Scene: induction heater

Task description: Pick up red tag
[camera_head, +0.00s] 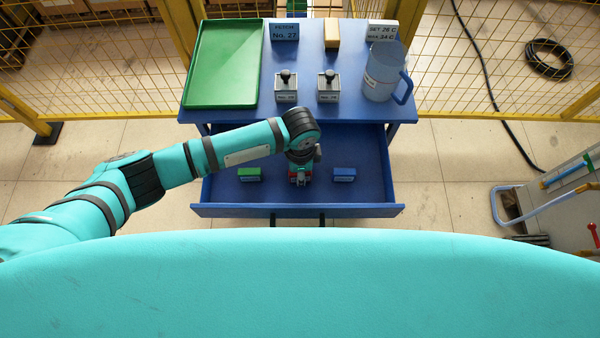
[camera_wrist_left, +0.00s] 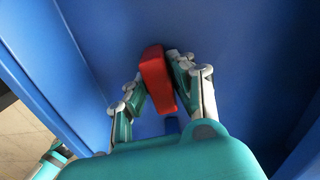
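The red tag (camera_wrist_left: 157,78) is a small red block between the two fingers of my left gripper (camera_wrist_left: 160,72) in the left wrist view. The fingers touch it on both sides and appear shut on it. In the head view my left gripper (camera_head: 300,172) points down into the open blue drawer (camera_head: 222,192), between a green tag (camera_head: 249,175) and a blue tag (camera_head: 344,175). Only slivers of red show there beside the fingers. I cannot tell whether the red tag is clear of the drawer floor. My right gripper is not in view.
The blue table (camera_head: 305,60) above the drawer holds a green tray (camera_head: 224,65), two small blocks with black knobs (camera_head: 286,87), a grey-blue jug (camera_head: 383,74), a tan block (camera_head: 332,34) and label signs (camera_head: 284,31). A yellow fence (camera_head: 480,60) stands behind. The drawer walls are close around my gripper.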

